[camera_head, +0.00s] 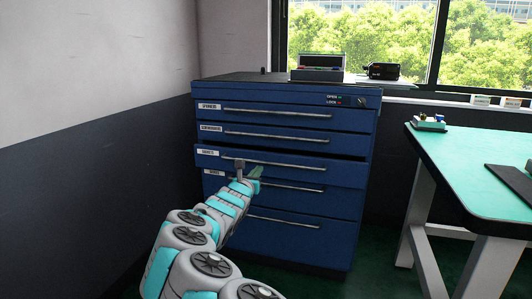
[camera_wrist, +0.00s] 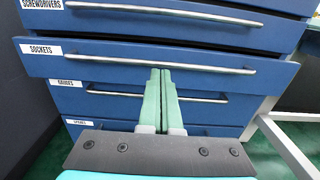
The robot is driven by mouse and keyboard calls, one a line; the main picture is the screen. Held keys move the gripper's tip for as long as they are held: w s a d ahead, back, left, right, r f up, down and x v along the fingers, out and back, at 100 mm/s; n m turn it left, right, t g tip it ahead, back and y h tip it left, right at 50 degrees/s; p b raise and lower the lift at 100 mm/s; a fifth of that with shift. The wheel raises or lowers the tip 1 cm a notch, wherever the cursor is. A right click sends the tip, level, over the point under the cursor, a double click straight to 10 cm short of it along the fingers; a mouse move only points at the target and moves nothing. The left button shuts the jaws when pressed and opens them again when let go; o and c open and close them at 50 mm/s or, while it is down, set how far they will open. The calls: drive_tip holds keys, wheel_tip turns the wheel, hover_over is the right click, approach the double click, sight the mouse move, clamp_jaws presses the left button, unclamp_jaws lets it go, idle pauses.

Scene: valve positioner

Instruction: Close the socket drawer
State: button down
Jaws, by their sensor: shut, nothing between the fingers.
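The socket drawer (camera_head: 340,173) is the third blue drawer down in the cabinet and sticks out a little past the fronts around it. In the wrist view the drawer (camera_wrist: 110,74) carries the label SOCKETS at its upper left and a long metal bar handle (camera_wrist: 215,70). My gripper (camera_head: 254,172) is in front of the drawer, left of its middle in the head view. In the wrist view its green fingers (camera_wrist: 160,73) are together and empty, with their tips overlapping the handle. I cannot tell whether they touch it.
The blue cabinet (camera_head: 290,245) has other drawers that look shut. A green-topped workbench (camera_head: 460,155) is at the right. A wall is close on the left.

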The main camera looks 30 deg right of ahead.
drive_tip(key=p, duration=0.2)
approach(272, 153)
drive_tip(key=x, duration=0.4)
drive_tip(key=shift+w+f, duration=0.15)
drive_tip(key=shift+f, duration=0.05)
drive_tip(key=shift+w+d+r, duration=0.15)
drive_tip(key=shift+w+d, duration=0.35)
drive_tip(key=shift+d, duration=0.05)
drive_tip(key=shift+w+d, duration=0.1)
drive_tip(key=shift+d, duration=0.05)
drive_tip(key=p+x, duration=0.1)
drive_tip(key=x, duration=0.2)
drive_tip(key=shift+w+d, duration=0.1)
drive_tip(key=shift+w, duration=0.05)
drive_tip(key=shift+w+d+r+p, duration=0.1)
drive_tip(key=shift+w+d+p, duration=0.25)
drive_tip(key=shift+d, duration=0.1)
drive_tip(key=shift+r, duration=0.25)
